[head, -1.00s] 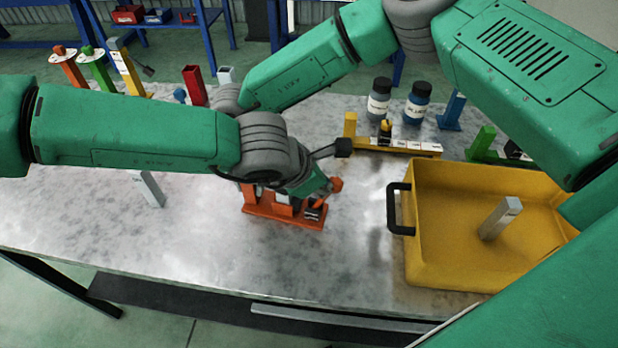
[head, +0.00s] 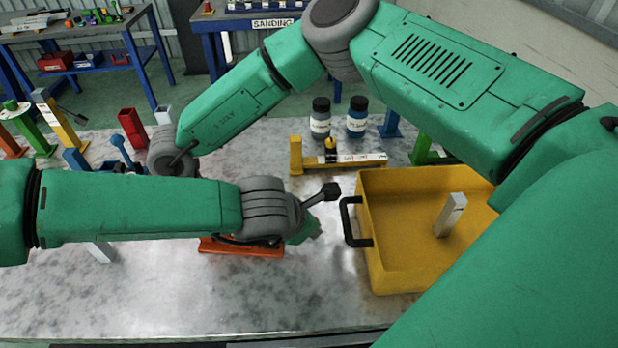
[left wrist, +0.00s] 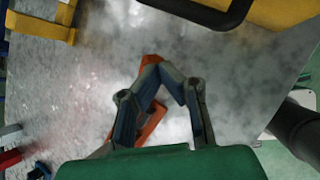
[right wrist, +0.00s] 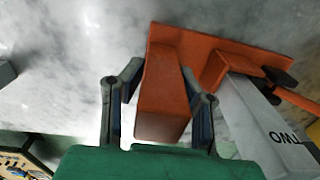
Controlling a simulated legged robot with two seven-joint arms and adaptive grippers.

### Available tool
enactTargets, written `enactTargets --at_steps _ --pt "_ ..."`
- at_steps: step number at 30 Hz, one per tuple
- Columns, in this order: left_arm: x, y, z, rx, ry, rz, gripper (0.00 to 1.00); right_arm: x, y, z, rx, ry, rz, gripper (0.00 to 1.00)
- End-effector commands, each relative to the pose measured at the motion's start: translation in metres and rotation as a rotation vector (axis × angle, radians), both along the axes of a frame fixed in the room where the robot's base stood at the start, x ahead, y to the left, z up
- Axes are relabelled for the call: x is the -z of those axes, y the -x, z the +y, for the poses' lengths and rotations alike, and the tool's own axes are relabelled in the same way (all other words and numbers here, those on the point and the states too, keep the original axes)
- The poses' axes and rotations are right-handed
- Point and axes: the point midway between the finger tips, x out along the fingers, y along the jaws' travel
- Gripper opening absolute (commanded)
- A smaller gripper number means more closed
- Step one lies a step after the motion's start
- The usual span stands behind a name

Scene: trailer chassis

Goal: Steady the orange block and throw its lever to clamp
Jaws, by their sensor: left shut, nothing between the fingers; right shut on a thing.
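The orange block (head: 262,251) lies on the metal table, mostly hidden by my left arm in the head view. The right wrist view shows its flat base (right wrist: 225,42) and an orange upright between the fingers of my right gripper (right wrist: 163,72), which is shut on it. A grey bar marked "TWO" (right wrist: 262,115) sits against the block. An orange lever with black parts (right wrist: 292,95) is at the right edge. My left gripper (left wrist: 165,72) is shut and empty, over or beside an orange part (left wrist: 150,60); contact is unclear.
A yellow bin (head: 385,275) with a black handle (head: 346,222) stands just right of my left gripper, holding a grey bar (head: 450,214). A yellow fixture (head: 340,160) and two bottles (head: 320,118) are behind.

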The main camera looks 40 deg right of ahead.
Motion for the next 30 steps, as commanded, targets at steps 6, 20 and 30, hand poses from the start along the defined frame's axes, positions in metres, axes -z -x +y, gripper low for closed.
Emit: enactTargets --at_steps 6,20,30 --pt "0.002 -0.006 0.007 -0.001 -0.001 -0.001 0.0 0.005 0.004 0.0 0.0 0.003 0.009 0.0" --pt "0.003 -0.011 0.011 0.0 0.0 -0.001 0.0 0.005 0.004 -0.001 -0.001 0.004 0.009 0.0" --pt "-0.026 0.003 0.041 0.002 0.001 -0.002 0.0 0.005 0.004 -0.001 -0.001 0.004 0.009 0.0"
